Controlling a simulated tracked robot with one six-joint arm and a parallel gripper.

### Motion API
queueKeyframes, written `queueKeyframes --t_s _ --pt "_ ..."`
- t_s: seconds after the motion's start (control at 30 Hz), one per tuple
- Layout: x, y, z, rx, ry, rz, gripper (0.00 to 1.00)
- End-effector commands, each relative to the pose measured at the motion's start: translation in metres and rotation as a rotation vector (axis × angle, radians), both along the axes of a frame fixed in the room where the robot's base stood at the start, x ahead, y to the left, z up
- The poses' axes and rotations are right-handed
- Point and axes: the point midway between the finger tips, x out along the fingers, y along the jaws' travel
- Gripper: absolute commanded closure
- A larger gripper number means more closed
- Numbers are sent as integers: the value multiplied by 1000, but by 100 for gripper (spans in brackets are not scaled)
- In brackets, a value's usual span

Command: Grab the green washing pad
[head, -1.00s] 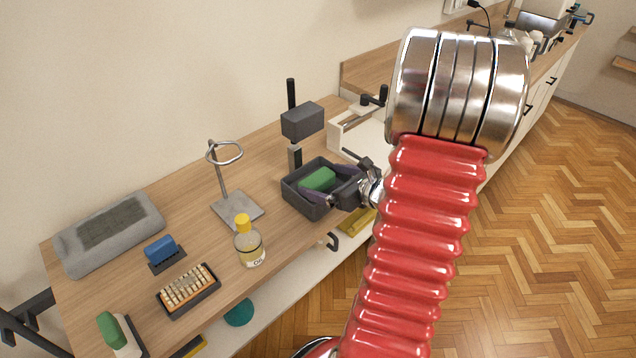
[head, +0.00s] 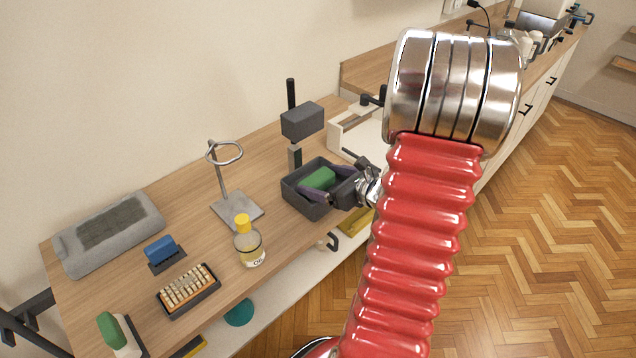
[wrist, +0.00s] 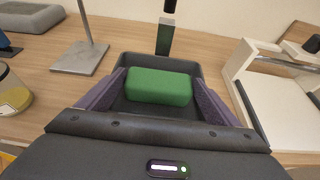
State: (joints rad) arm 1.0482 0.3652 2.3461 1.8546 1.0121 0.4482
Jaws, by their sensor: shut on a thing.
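The green washing pad (head: 319,180) is a rounded block in a dark grey open bin (head: 291,193) on the wooden counter. In the wrist view the pad (wrist: 159,87) lies crosswise between the two purple-grey fingers of my gripper (wrist: 158,92), with the bin's far wall (wrist: 150,61) behind it. My gripper (head: 320,184) reaches into the bin from the right in the head view and is shut on the pad. The pad's underside is hidden, so I cannot tell whether it touches the bin floor.
A grey block on a black post (head: 302,121) stands behind the bin. A ring stand (head: 237,208) and a yellow-capped oil bottle (head: 249,243) stand to the left.

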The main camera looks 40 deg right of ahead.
Motion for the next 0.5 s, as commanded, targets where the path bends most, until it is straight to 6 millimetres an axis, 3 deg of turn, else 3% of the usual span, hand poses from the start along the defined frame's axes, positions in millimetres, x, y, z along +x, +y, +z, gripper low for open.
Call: queueKeyframes --t_s 0.17,0.5 --pt "0 0 0 0 0 0 40" --pt "0 0 5 -2 -1 0 40"
